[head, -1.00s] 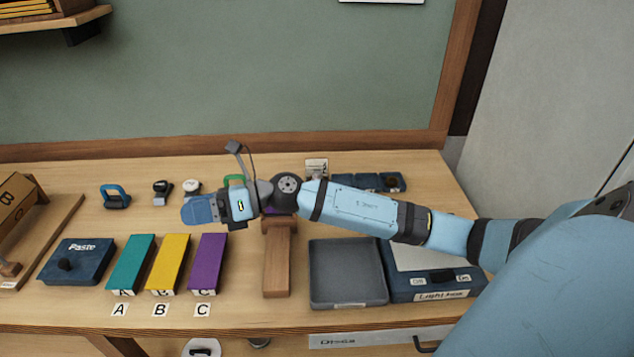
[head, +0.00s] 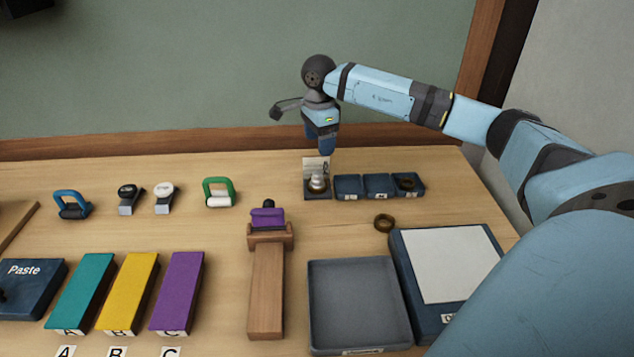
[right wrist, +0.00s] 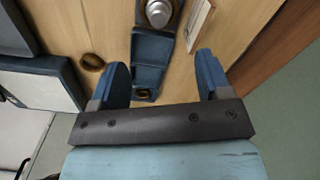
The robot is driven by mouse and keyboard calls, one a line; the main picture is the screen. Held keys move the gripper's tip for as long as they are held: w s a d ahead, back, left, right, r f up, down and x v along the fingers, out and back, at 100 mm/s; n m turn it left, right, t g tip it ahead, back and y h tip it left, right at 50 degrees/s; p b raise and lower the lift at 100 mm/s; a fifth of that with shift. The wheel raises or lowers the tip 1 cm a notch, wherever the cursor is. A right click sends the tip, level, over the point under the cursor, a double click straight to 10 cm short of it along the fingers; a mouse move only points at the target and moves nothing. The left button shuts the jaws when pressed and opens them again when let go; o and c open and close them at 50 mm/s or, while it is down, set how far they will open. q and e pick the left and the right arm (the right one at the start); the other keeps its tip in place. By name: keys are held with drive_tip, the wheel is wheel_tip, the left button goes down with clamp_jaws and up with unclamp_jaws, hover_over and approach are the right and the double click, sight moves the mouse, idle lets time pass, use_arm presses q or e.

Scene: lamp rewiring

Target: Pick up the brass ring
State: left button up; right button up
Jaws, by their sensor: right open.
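A brass-coloured ring (head: 384,223) lies flat on the bare table, just behind the lightbox; it also shows in the right wrist view (right wrist: 92,62), left of the fingers. A second dark brass ring (head: 406,184) sits in the rightmost compartment of the small blue tray, and in the right wrist view (right wrist: 143,93) it lies between the fingers. My right gripper (head: 321,150) points down above the silver fitting at the back of the table. In the right wrist view its fingers (right wrist: 162,72) are apart with nothing held. My left gripper is not in view.
The silver fitting (head: 317,183) stands beside the blue compartment tray (head: 348,186), with a card behind it. A grey tray (head: 358,300) and the lightbox (head: 448,262) are in front. A wooden stand (head: 267,295) holds a purple piece. Table around the loose ring is clear.

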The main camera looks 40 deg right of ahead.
sight(316, 173)
drive_tip(key=f, duration=0.6)
drive_tip(key=shift+s+a+f, duration=0.1)
drive_tip(key=shift+a+f, duration=0.05)
drive_tip(key=shift+a, duration=0.05)
drive_tip(key=shift+w+a+f+p, duration=0.15)
drive_tip(key=shift+f, duration=1.45)
drive_tip(key=shift+w+a+f+p, duration=0.1)
drive_tip(key=shift+f+p, duration=0.05)
drive_tip(key=shift+f, duration=1.4)
drive_tip(key=c, duration=0.8)
drive_tip(key=shift+r, duration=0.15)
wheel_tip(316, 173, up, 20)
drive_tip(key=shift+f, duration=0.1)
drive_tip(key=shift+a, duration=0.1)
